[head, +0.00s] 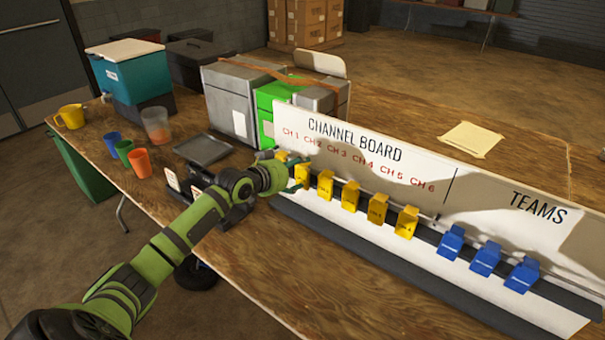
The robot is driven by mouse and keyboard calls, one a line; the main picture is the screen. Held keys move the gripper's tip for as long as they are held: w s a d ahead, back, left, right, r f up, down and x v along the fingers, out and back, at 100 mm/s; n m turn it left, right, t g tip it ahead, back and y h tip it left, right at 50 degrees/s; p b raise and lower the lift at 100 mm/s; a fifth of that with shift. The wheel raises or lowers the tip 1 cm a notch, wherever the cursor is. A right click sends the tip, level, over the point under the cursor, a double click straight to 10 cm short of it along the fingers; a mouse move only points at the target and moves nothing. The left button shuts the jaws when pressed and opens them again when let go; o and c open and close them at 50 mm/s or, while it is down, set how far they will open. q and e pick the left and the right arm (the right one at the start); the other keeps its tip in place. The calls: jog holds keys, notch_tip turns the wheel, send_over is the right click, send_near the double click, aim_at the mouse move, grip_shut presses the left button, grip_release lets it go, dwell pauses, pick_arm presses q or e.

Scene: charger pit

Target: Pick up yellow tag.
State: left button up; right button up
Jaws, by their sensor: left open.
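The white channel board (368,142) stands on the wooden table, with red labels from CH 1 to CH 6. Several yellow tags hang in a row below the labels, including one (325,186) just right of my gripper and another (406,222) at the row's right end. My left gripper (293,174) is open at the left end of the row, close to the leftmost yellow tags (302,174). The gripper and wrist partly cover that end, and I cannot tell whether they touch a tag. My right gripper is out of view.
Three blue tags (486,257) hang under TEAMS at right. A yellow mug (71,116), small coloured cups (139,162), a teal cooler (130,72) and a grey-and-green case (270,96) stand on the table. A paper sheet (471,140) lies behind the board.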

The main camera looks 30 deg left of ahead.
pick_arm(q)
jog(key=shift+x, duration=0.9)
jog(key=shift+s+r, duration=0.1)
jog(key=shift+s, duration=0.05)
jog(key=c, duration=1)
jog(key=shift+r, duration=0.1)
jog(key=shift+c, duration=0.2)
jog(key=shift+r, duration=0.15)
